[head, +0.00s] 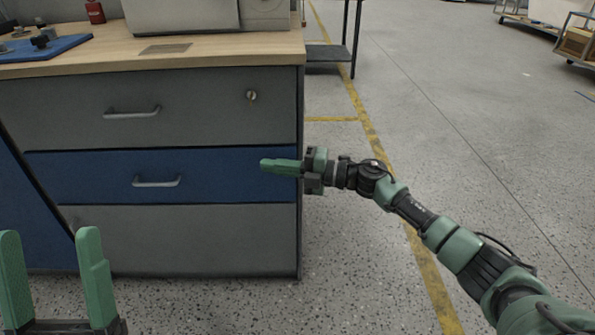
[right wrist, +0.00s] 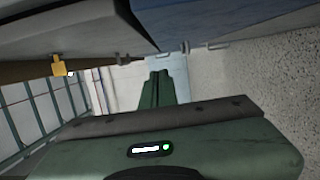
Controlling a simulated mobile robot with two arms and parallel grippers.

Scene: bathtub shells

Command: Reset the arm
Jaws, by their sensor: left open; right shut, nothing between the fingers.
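My right gripper (head: 268,165) reaches in from the right in the head view, its fingers pointing left in front of the blue middle drawer (head: 80,178). It is shut and empty. Its green fingers are together in the right wrist view (right wrist: 158,90). I cannot tell whether the fingertips touch the drawer front. My left gripper (head: 52,262) is at the lower left of the head view, with its two green fingers apart and pointing up. It is open with nothing between the fingers.
A drawer cabinet with a wooden top (head: 220,50) fills the left. A blue mat (head: 45,50), a red bottle (head: 95,12) and a grey machine (head: 180,15) are on it. A dark metal stand (head: 330,52) is behind. The speckled floor (head: 480,130) to the right is open.

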